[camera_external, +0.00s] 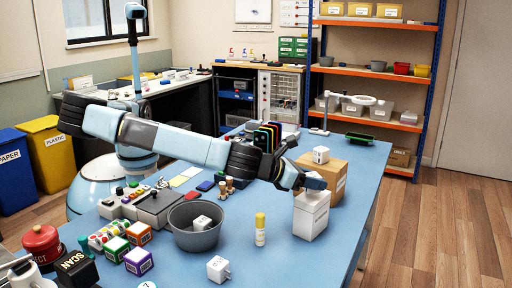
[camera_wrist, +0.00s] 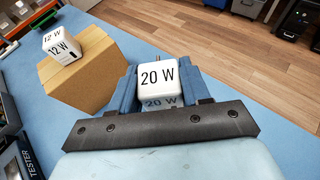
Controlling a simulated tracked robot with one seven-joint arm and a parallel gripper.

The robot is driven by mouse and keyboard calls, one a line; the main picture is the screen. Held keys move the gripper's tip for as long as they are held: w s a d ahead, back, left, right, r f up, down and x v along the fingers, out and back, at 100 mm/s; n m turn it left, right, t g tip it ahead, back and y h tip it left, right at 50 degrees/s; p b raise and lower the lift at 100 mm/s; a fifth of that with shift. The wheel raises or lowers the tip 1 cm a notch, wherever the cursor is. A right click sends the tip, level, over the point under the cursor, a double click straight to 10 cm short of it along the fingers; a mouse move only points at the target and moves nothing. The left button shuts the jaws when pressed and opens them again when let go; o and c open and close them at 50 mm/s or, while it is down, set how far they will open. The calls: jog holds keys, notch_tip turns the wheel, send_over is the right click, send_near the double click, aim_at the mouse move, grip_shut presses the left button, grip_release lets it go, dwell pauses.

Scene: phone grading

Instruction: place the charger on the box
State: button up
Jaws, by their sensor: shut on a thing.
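My gripper (camera_external: 314,184) is shut on a white charger marked 20 W (camera_wrist: 158,77), which sits between the blue fingers in the wrist view. In the external view the gripper is at the top of a white box (camera_external: 311,217), and the held charger is hidden there. I cannot tell whether the charger touches the white box. A brown cardboard box (camera_external: 332,178) stands just behind and also shows at left in the wrist view (camera_wrist: 85,80). A charger marked 12 W (camera_wrist: 62,46) rests on the cardboard box.
A grey bowl (camera_external: 195,238) holds a white charger (camera_external: 202,223). Another charger (camera_external: 218,268) lies at the front of the blue table, near a yellow-capped glue stick (camera_external: 260,230). Coloured boxes (camera_external: 138,260) and a red button (camera_external: 41,243) stand at left. The table right of the boxes is clear.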

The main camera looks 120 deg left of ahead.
jog(key=shift+f, duration=0.65)
jog(key=o, duration=1.1)
